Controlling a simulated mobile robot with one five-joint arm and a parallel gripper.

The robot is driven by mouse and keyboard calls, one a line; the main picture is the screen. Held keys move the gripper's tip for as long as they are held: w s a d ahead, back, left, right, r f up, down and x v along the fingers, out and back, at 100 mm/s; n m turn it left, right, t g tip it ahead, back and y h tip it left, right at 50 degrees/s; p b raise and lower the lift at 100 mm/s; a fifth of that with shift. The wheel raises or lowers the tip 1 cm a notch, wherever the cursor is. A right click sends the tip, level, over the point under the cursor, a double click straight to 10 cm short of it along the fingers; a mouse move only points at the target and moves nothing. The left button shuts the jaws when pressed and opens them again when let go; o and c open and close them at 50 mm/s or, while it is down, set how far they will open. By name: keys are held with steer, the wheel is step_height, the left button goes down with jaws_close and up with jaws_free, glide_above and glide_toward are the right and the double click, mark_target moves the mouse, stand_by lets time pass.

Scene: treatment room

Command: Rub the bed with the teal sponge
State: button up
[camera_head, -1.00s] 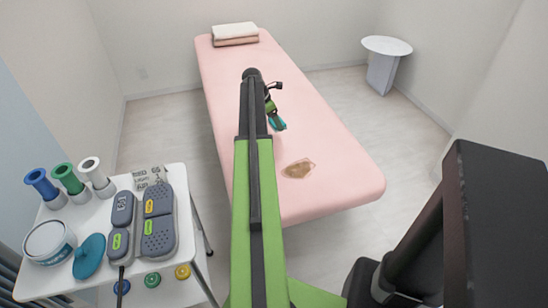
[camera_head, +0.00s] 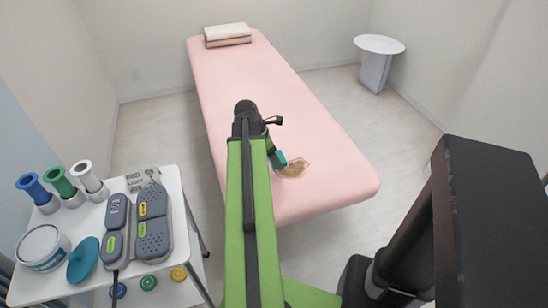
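The pink bed (camera_head: 318,138) stretches from the middle of the view to the back wall. A brown stain (camera_head: 293,168) marks its near part. My gripper (camera_head: 275,152) is over the bed at the end of my green arm, largely hidden behind the arm. The teal sponge (camera_head: 280,160) is at the gripper's tip, held between the fingers, at the left edge of the stain. Whether the sponge touches the bed cannot be told for sure.
Folded towels (camera_head: 227,35) lie at the bed's far end. A white cart (camera_head: 183,235) at the left carries rolls, a white tub (camera_head: 43,248), a teal lid (camera_head: 83,260) and grey devices (camera_head: 153,225). A round side table (camera_head: 379,46) stands at the back right.

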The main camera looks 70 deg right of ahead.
steer(key=shift+f+b, duration=2.85)
steer(key=shift+f, duration=0.15)
steer(key=shift+f+b, duration=1)
